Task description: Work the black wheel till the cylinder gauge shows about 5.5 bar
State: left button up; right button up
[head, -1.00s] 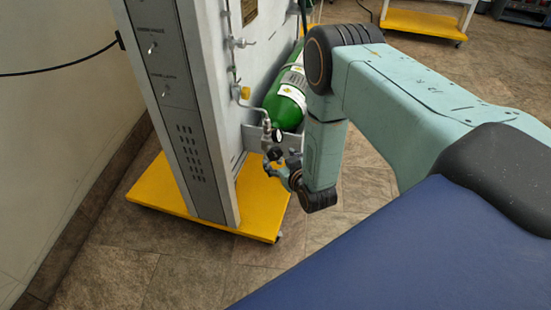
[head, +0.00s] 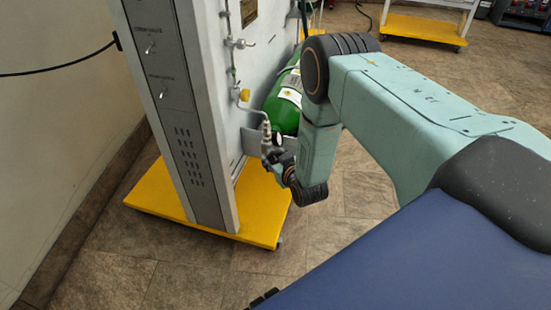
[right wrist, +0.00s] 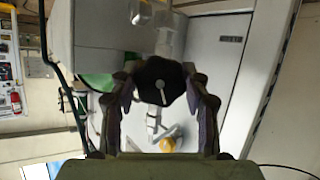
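The black wheel (right wrist: 160,82) is seen face-on in the right wrist view, with a pale line running from its centre toward the lower edge. My right gripper (right wrist: 161,88) has one finger on each side of it, and the fingertips appear to press on its rim. In the head view my right gripper (head: 281,167) is at the valve below the green cylinder (head: 285,104), and the wheel is mostly hidden. The small gauge (head: 277,139) is beside the valve; its reading is too small to make out. My left gripper does not show.
The grey trainer panel (head: 200,110) stands on a yellow wheeled base (head: 258,212). A yellow knob (head: 244,95) and thin pipes are on the panel near the valve. Tiled floor (head: 120,280) is clear in front. A second yellow-based cart (head: 425,28) stands at the back.

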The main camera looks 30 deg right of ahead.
jog(key=c, duration=0.6)
jog(key=shift+m+y, duration=1.1)
jog(key=shift+m, duration=0.4)
jog(key=o, duration=1.2)
jog(key=v, duration=1.2)
jog(key=shift+s+f, duration=0.15)
